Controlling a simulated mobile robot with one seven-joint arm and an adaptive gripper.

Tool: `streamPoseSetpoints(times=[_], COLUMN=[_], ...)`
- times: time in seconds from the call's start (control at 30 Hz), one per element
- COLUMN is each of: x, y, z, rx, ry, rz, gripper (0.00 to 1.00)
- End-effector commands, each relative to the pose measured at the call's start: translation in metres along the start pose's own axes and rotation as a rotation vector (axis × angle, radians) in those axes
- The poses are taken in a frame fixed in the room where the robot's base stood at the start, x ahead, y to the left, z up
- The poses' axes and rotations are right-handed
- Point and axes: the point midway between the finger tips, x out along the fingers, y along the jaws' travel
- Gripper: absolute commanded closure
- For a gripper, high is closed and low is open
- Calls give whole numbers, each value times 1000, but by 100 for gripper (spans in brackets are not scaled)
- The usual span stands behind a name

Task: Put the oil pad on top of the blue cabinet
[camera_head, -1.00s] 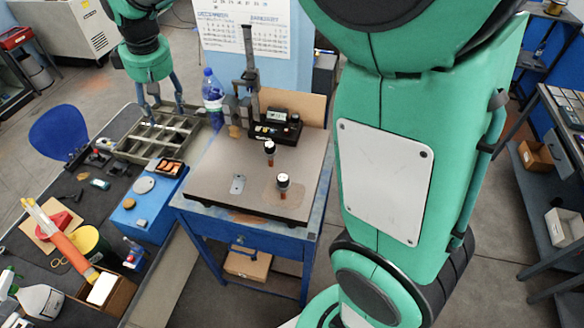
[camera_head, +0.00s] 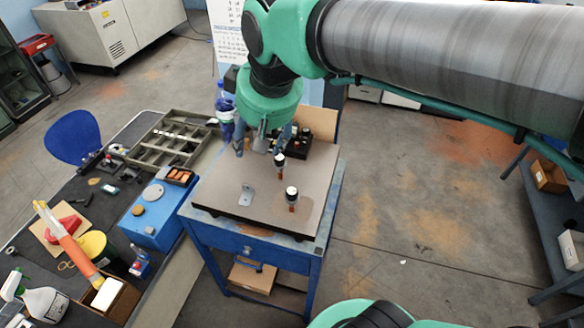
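My gripper (camera_head: 261,146) hangs fingers down over the far part of the grey surface plate. Its two fingers are spread apart, and I see nothing clearly held between them. The blue cabinet (camera_head: 150,233) is the low blue box on the dark bench, left of the plate. On its top are a grey disc (camera_head: 153,191), a small brown round piece (camera_head: 138,210) and an orange-filled tray (camera_head: 179,176). I cannot tell for sure which thing is the oil pad. A small tan piece seen earlier at the plate's far left is now hidden by my gripper.
A black instrument (camera_head: 318,145) and a blue-labelled bottle (camera_head: 225,108) stand near my gripper. A divided tray (camera_head: 165,145) lies left. My forearm spans the upper right.

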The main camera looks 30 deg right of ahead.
Motion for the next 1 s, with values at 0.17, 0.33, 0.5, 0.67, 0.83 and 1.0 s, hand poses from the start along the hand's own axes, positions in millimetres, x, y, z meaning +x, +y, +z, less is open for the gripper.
streamPoseSetpoints(times=[0.17, 0.33, 0.5, 0.67, 0.83, 1.0], x=[-10, -12, -11, -10, -9, -9], y=[6, 10, 10, 11, 11, 11], z=[46, 87, 116, 128, 131, 130], rx=[71, 134, 180, 202, 206, 206], ry=[32, 58, 78, 87, 87, 87], rz=[16, 30, 39, 44, 44, 44], gripper=[44, 44, 44, 44, 44, 44])
